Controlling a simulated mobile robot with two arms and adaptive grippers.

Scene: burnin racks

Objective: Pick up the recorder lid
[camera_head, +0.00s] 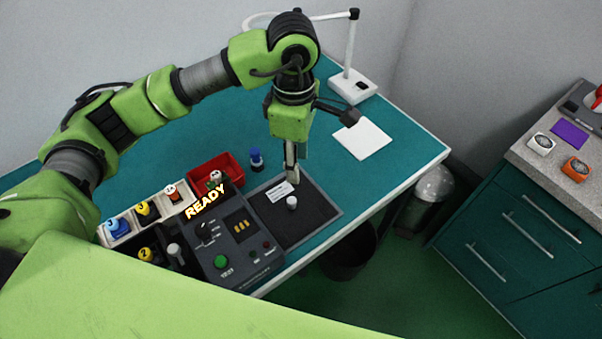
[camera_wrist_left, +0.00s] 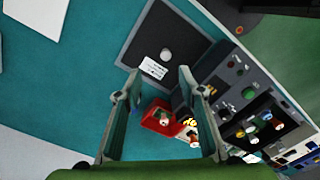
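A dark square panel (camera_head: 312,221) with a pale grey rim lies at the table's right front. It bears a pale round knob (camera_head: 291,202) and a white label (camera_head: 279,191). No part is clearly marked as the recorder lid; the knobbed panel may be it. In the left wrist view the panel (camera_wrist_left: 190,38), knob (camera_wrist_left: 165,54) and label (camera_wrist_left: 152,67) lie beyond my fingertips. My left gripper (camera_head: 291,176) points down above the panel's back left edge. In the left wrist view its fingers (camera_wrist_left: 158,78) are wide apart with nothing between them. My right gripper is out of view.
Left of the panel stands a grey test box (camera_head: 232,240) with a green button and "READY" text. Near it are a red bin (camera_head: 203,173), a blue-topped piece (camera_head: 256,160) and trays of coloured pieces. A lamp (camera_head: 352,84) and white sheet (camera_head: 362,139) are behind.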

